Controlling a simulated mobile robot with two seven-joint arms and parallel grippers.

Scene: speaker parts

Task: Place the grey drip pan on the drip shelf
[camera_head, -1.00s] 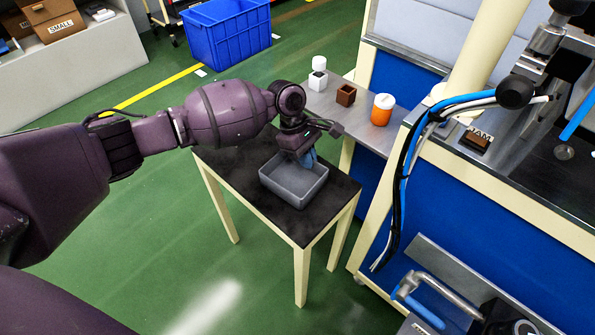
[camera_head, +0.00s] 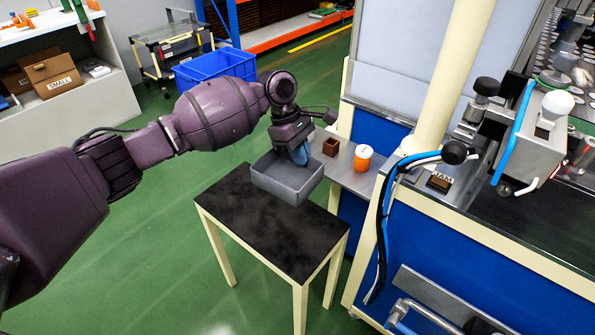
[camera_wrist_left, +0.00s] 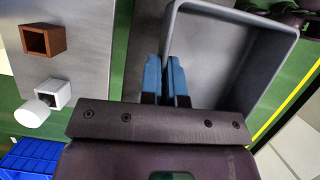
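The grey drip pan (camera_head: 276,187) is an open rectangular tray. It hangs above the black-topped table. My left gripper (camera_head: 299,156) is shut on the pan's far wall with its blue fingers. In the left wrist view the two blue fingers (camera_wrist_left: 175,78) close together across the wall of the pan (camera_wrist_left: 212,50). The pan looks empty and roughly level. A grey metal shelf (camera_head: 352,177) juts from the machine behind the pan; I cannot tell whether it is the drip shelf. My right gripper is not in view.
The table (camera_head: 250,225) is bare. A white cube (camera_wrist_left: 53,92) shows in the left wrist view. Hoses (camera_head: 383,225) hang along the blue machine.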

